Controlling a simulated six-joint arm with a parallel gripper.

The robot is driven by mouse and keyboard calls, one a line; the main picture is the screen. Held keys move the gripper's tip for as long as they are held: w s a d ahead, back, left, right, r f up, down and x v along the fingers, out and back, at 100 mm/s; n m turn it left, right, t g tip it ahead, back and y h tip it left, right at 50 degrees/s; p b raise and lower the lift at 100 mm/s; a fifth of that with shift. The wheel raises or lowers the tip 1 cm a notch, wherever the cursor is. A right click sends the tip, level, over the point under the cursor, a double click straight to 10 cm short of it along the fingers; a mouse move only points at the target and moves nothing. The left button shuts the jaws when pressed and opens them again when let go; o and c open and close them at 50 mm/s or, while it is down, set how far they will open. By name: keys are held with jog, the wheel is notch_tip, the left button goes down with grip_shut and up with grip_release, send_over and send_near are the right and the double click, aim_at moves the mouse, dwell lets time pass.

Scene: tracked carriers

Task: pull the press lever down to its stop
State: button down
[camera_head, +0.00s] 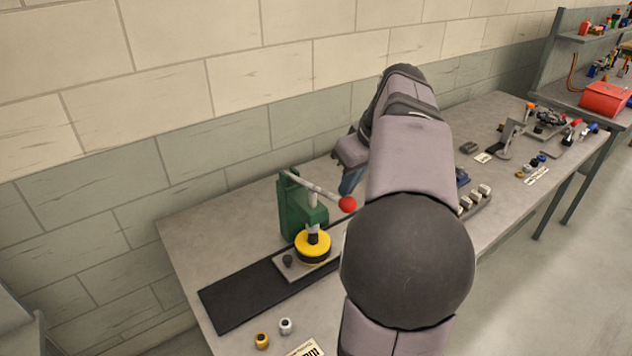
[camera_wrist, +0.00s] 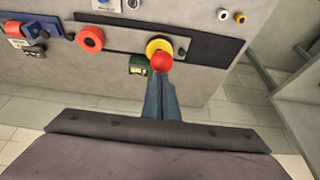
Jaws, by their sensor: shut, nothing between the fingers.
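The green press (camera_head: 292,212) stands on the bench, with its pale lever (camera_head: 315,186) sloping down to the right to a red ball knob (camera_head: 348,204). Below its ram is a yellow-topped black round part (camera_head: 313,243). In the wrist view the red knob (camera_wrist: 162,62) lies just beyond my gripper's fingertips (camera_wrist: 162,80), in front of the yellow part (camera_wrist: 158,44). My gripper's blue fingers are shut and empty. In the head view my gripper (camera_head: 349,184) is just above and behind the knob, partly hidden by my arm. I cannot tell whether it touches the knob.
A dark strip (camera_head: 240,298) runs along the bench under the press plate. A yellow and a white small part (camera_head: 285,325) lie at the front. Several fixtures and small parts stand further right along the bench. A block wall (camera_head: 240,140) rises behind.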

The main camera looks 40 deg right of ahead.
jog(key=shift+s+f+b, duration=0.35)
dwell(0.3)
